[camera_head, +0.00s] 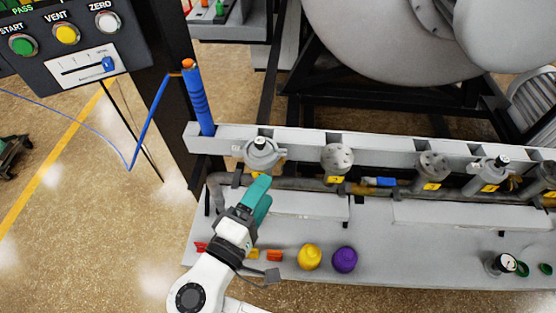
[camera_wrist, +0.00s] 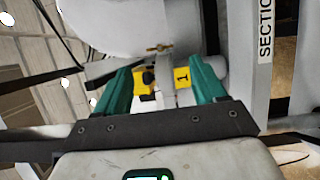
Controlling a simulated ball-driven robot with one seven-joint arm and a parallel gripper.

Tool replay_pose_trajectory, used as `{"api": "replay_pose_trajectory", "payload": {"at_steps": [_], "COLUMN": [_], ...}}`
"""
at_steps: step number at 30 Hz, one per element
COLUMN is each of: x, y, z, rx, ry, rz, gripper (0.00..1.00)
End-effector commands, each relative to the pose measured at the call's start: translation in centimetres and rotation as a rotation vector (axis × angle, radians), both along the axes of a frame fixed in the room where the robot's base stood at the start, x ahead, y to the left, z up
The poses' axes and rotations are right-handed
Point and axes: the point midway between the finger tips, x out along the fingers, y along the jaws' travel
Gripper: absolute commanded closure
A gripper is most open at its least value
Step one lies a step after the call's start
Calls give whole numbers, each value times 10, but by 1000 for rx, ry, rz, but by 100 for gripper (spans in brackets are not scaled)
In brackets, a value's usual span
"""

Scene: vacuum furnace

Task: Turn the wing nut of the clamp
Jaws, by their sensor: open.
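In the wrist view a grey clamp ring (camera_wrist: 166,70) sits around a pipe joint, with a small brass-coloured wing nut (camera_wrist: 158,48) at its far upper side. A yellow tag marked 1 (camera_wrist: 182,77) is to its right and a yellow-and-black piece (camera_wrist: 146,82) to its left. My gripper (camera_wrist: 160,68) is open, with one teal finger on each side of the clamp area. I cannot tell whether the fingers touch anything. In the head view my gripper (camera_head: 262,186) is just below the leftmost valve (camera_head: 261,152) and hides most of the clamp there.
Several grey valves, such as one with a round top (camera_head: 337,158), stand along the rail to the right.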

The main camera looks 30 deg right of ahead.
Motion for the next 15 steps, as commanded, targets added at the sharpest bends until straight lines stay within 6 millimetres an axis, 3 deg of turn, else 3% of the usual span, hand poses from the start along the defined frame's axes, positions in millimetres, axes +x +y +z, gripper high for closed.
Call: {"api": "replay_pose_trajectory", "payload": {"at_steps": [9, 15], "x": [30, 42], "y": [-50, -69], "z": [2, 1], "rx": [1, 2], "ry": [2, 0], "rz": [-3, -2], "gripper": [30, 30]}}
